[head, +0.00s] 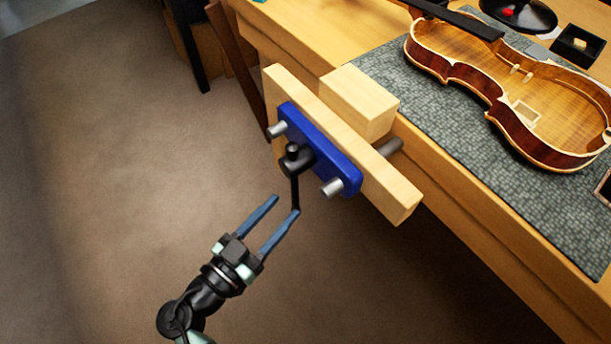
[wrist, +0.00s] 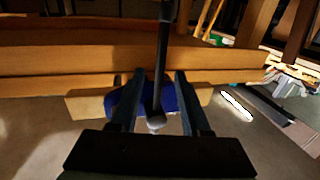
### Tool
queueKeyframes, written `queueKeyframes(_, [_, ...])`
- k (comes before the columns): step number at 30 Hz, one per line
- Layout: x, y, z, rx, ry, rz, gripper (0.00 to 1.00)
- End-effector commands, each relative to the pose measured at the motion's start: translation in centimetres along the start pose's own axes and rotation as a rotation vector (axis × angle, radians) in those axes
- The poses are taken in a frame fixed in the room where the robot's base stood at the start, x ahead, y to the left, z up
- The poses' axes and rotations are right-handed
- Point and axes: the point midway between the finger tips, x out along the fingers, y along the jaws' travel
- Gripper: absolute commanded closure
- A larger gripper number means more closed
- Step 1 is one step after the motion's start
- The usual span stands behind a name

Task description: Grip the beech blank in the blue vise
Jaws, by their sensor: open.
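The blue vise (head: 320,150) is on the bench's front edge, with a long pale wooden jaw board (head: 395,195) behind its blue plate. The beech blank (head: 360,98), a pale block, sits between this board and the bench, its top standing above the board. Any gap at its faces cannot be told. A black handle bar (head: 295,190) hangs from the vise's screw hub. My gripper (head: 286,205) is open in front of the vise, its fingertips near the bar's lower part. In the wrist view the bar (wrist: 161,60) runs between the open fingers (wrist: 158,76). The blank is not clear there.
A violin body (head: 515,90) lies on a grey mat (head: 440,105) on the bench. A small dark box (head: 578,45) and a round black stand (head: 520,15) are at the back right. The floor (head: 120,170) left of my arm is clear.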

Motion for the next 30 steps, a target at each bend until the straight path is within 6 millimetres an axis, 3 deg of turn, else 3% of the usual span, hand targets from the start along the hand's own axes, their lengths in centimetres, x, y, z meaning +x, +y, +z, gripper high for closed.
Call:
queueKeyframes(6, [4.7,0.1,0.0,0.001,0.000,0.004,0.53])
queueKeyframes(12, [7.5,0.0,0.0,0.000,-0.001,0.002,0.53])
queueKeyframes(25, [8.4,0.0,0.0,0.000,-0.001,0.000,0.53])
queueKeyframes(30, [8.4,0.0,0.0,0.000,-0.001,0.000,0.84])
